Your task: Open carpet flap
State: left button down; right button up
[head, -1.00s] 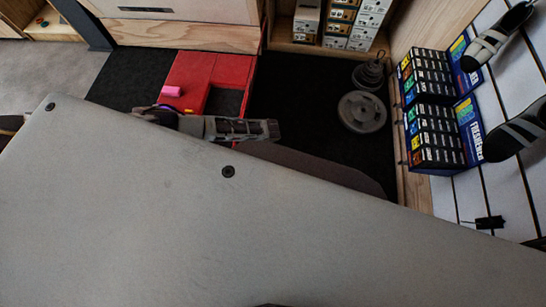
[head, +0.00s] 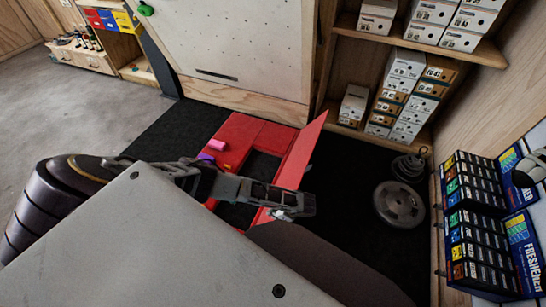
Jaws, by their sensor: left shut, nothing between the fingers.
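A red mat (head: 241,135) lies on the black floor in the middle of the head view, with a dark rectangular opening (head: 263,166) in it. A red flap (head: 300,157) stands up, tilted, along the right side of this opening. My left gripper (head: 297,210) reaches in from the left across the near part of the mat. It is shut and empty, with its tip by the lower end of the flap; I cannot tell whether they touch. The arm and gripper hide part of the mat's near side. My right gripper is out of view.
A pink roll (head: 217,144) and a small purple item (head: 206,157) lie on the mat. Grey weight plates (head: 398,204) sit on black floor at right. Shelves with shoe boxes (head: 405,90) stand behind; display boxes (head: 476,230) line the right wall.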

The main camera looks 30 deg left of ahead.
aim_at(281, 228)
pick_arm(q)
jog(key=v, duration=0.8)
jog(key=shift+d+r, duration=0.3)
jog(key=shift+d, duration=0.1)
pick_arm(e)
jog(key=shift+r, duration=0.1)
